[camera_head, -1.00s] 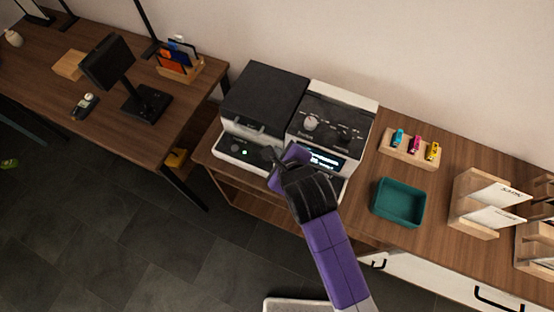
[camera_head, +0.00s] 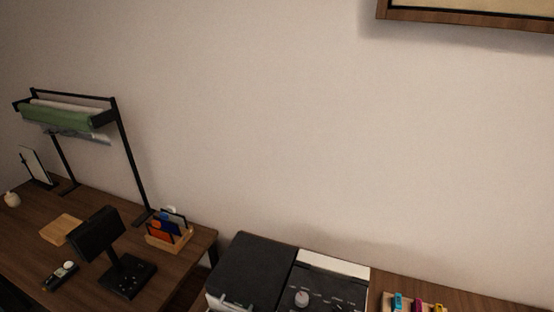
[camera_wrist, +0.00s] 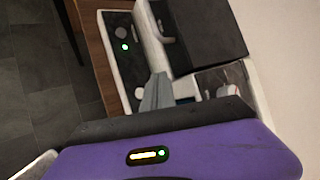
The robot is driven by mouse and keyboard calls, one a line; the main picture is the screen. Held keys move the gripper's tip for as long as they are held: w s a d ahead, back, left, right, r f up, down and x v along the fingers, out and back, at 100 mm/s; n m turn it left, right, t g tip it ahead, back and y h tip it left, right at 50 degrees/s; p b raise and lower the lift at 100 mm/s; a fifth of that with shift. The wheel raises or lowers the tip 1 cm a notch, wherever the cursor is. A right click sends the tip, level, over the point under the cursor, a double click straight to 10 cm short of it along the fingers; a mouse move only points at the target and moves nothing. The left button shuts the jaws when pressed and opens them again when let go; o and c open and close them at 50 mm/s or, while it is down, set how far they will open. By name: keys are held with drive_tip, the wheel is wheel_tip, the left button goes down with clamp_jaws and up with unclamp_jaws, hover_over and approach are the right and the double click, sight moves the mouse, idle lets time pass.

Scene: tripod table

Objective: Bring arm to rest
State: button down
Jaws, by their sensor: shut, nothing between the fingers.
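My gripper (camera_wrist: 156,94) shows only in the wrist view. Its purple body with a small lit yellow and green display fills the bottom of that view, and its grey fingers are shut with nothing between them. The fingers point toward the black-and-white machine (camera_wrist: 205,38), in front of its panel with a green light; I cannot tell how far off they are. In the head view neither my arm nor my gripper shows. There the top of the machine (camera_head: 258,268) stands at the bottom edge, its front cut off.
A brown table (camera_head: 28,215) at left holds a black screen stand (camera_head: 125,275), a wooden card holder (camera_head: 170,240) and a black rack with a green roll (camera_head: 60,118). A wooden holder with coloured items (camera_head: 413,305) is at lower right. Bare wall fills the middle.

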wheel_tip(320, 180, up, 6)
drive_tip(key=w+a+n+t+y, duration=0.1)
drive_tip(key=w+n+t, duration=0.1)
drive_tip(key=n, duration=0.4)
drive_tip(key=s+d+r+n+t+b, duration=0.1)
drive_tip(key=s+d+r+n+t, duration=0.2)
drive_tip(key=s+d+n, duration=0.4)
drive_tip(key=s+d+n+h+b, duration=0.1)
drive_tip(key=s+d+n, duration=0.2)
drive_tip(key=s+d, duration=0.2)
drive_tip(key=s+d+n+h+b, duration=0.2)
drive_tip(key=s+d, duration=0.3)
drive_tip(key=s, duration=0.7)
drive_tip(key=s+d+n+t+h+b, duration=0.1)
drive_tip(key=s+d+n+b, duration=0.1)
drive_tip(key=s+d, duration=0.4)
drive_tip(key=s+n, duration=0.1)
drive_tip(key=s, duration=0.1)
drive_tip(key=shift+s+n+h, duration=0.3)
drive_tip(key=shift+s, duration=0.1)
drive_tip(key=shift+d, duration=0.1)
idle(1.2)
